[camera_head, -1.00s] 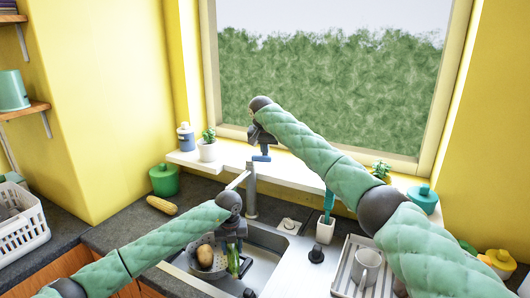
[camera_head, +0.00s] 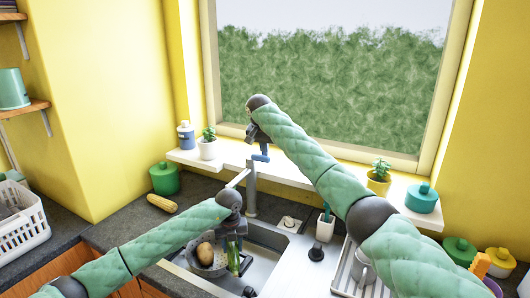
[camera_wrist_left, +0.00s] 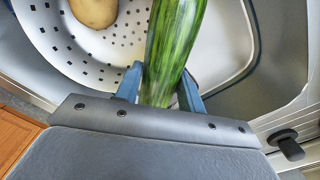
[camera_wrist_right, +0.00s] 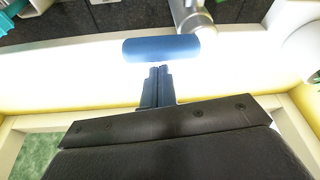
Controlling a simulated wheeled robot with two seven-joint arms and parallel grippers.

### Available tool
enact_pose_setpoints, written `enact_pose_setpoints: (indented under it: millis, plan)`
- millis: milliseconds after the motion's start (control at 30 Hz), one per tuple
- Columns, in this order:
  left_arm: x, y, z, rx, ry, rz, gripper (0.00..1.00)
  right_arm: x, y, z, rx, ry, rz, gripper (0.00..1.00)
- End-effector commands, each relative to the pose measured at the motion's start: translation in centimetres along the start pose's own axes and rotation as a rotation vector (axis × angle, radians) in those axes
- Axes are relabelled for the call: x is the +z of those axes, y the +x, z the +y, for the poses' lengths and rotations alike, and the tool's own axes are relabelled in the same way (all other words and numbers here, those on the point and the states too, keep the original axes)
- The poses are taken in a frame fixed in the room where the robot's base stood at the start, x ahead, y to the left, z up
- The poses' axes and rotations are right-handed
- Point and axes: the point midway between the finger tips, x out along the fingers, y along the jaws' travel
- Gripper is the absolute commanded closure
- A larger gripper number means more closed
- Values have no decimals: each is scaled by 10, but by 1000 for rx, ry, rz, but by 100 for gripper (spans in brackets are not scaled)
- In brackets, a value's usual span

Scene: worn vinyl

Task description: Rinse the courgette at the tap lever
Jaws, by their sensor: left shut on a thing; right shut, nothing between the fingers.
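The green striped courgette (camera_wrist_left: 172,45) is held between the blue fingers of my left gripper (camera_wrist_left: 160,90), over the sink. In the head view the lever (camera_head: 261,158) sits at the top of the grey tap (camera_head: 251,190), under my right gripper (camera_head: 258,146). No water is visible.
A perforated colander (camera_wrist_left: 70,45) with a potato (camera_wrist_left: 94,12) stands in the sink (camera_head: 262,245). A white sill (camera_head: 285,177) with plants runs behind the tap. A mug and rack stand right.

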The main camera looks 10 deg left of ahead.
Motion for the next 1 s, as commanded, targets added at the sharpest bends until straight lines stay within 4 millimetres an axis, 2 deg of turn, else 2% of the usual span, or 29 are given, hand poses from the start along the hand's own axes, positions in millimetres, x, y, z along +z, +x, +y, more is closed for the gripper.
enact_pose_setpoints:
  millis: [367,933,1000]
  plan:
    - [0,0,0,0,0,0,90,-9,4,-2,1,1,-1,100]
    - [0,0,0,0,0,0,90,-43,16,4,2,2,-1,100]
    - [0,0,0,0,0,0,90,-43,11,4,1,1,0,100]
